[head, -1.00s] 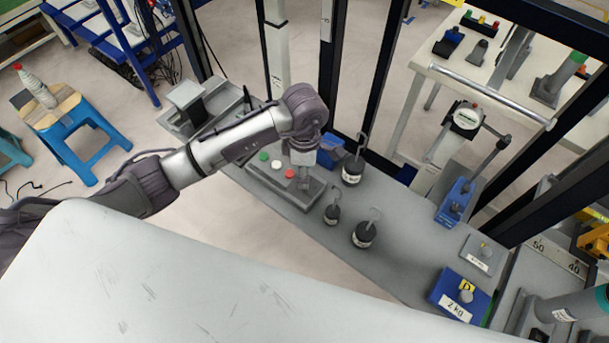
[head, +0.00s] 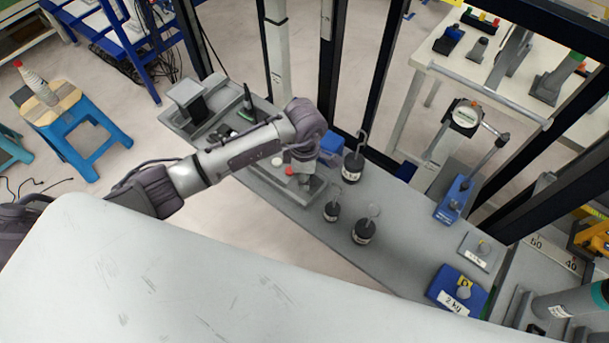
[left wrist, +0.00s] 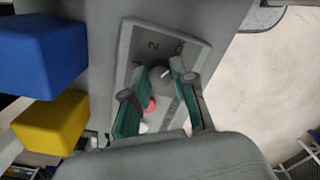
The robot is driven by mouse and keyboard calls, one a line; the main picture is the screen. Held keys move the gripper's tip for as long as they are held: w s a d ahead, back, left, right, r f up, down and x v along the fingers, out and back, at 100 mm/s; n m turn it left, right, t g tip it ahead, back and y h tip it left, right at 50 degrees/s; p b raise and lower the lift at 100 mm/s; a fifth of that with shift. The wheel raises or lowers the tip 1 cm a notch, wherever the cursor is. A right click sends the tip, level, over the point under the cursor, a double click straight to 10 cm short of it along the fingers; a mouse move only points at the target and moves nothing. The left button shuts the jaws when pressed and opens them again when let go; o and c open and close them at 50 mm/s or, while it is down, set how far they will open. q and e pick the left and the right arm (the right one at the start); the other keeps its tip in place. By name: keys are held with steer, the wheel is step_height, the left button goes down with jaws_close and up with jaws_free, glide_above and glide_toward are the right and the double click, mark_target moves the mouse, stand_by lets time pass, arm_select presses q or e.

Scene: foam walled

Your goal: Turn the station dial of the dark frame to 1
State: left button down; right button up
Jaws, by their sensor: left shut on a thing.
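A grey button panel (head: 258,171) lies on the long grey bench, with a white button (head: 277,161) and a red button (head: 289,171) showing. In the left wrist view the panel (left wrist: 127,42) carries printed numerals, of which a 2 is clearest. My left gripper (head: 305,181) is over the panel's right end. Which numeral the mark points at I cannot tell. The right gripper is not in view.
Black hooked weights (head: 354,167), (head: 332,212) and (head: 364,232) stand close right of the panel. A blue block (head: 326,152) sits behind it. Dark frame posts (head: 331,65) rise behind the bench. The bench right of the weights is partly clear.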

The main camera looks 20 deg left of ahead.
arm_select(q)
steer(key=shift+n, duration=0.3)
steer(key=shift+n+b, duration=0.45)
steer(key=shift+n, duration=0.45)
steer(key=n+b, duration=0.1)
steer(key=n, duration=0.2)
steer(key=shift+n, duration=0.3)
steer(key=n+b, duration=0.1)
steer(key=n, duration=1)
steer(key=shift+n, duration=0.4)
steer(key=n, duration=0.6)
steer(key=shift+r, duration=0.1)
